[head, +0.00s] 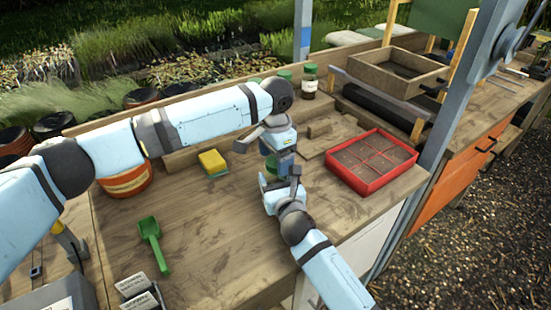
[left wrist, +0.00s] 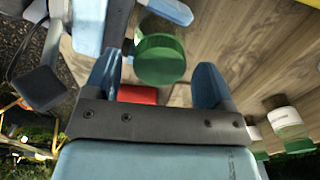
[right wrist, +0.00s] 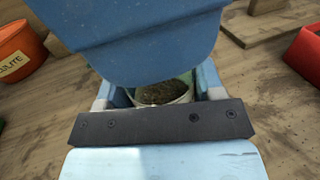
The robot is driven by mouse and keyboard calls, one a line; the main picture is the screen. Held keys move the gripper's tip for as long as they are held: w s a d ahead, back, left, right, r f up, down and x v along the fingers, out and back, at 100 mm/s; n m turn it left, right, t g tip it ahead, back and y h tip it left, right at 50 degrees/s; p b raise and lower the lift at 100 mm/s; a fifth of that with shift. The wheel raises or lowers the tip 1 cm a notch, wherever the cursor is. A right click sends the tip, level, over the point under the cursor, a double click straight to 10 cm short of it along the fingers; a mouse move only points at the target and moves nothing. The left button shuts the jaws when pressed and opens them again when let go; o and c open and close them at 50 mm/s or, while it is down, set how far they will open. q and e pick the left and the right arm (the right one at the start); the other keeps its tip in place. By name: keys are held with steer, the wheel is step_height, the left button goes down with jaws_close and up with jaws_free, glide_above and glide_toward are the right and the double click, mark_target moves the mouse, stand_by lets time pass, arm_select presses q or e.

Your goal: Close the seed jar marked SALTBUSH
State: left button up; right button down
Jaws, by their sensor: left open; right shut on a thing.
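A glass jar with dark brown contents (right wrist: 162,92) sits between the fingers of my right gripper (head: 280,186), which is shut on it above the bench. A round green lid (left wrist: 160,66) shows at the jar's top in the left wrist view, and a bit of green shows in the head view (head: 271,164). I cannot tell whether the lid is seated. My left gripper (left wrist: 158,65) is open, its fingers apart on either side of the lid. It covers much of the jar in the head and right wrist views. No SALTBUSH label is readable.
Green-lidded jars (head: 310,82) stand at the back. A red tray (head: 343,180) is at right, a yellow sponge (head: 212,161) and orange pot (head: 125,184) at left. A green scoop (head: 152,240) lies in front. The bench's front middle is clear.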

arm_select(q)
step_height(320, 180, up, 4)
steer(key=shift+f, duration=0.1)
steer(key=shift+c, duration=0.2)
step_height(320, 180, up, 4)
steer(key=n, duration=0.4)
steer(key=shift+f+n, duration=0.25)
steer(key=shift+n, duration=0.15)
steer(key=shift+f, duration=0.15)
steer(key=shift+f, duration=3.9)
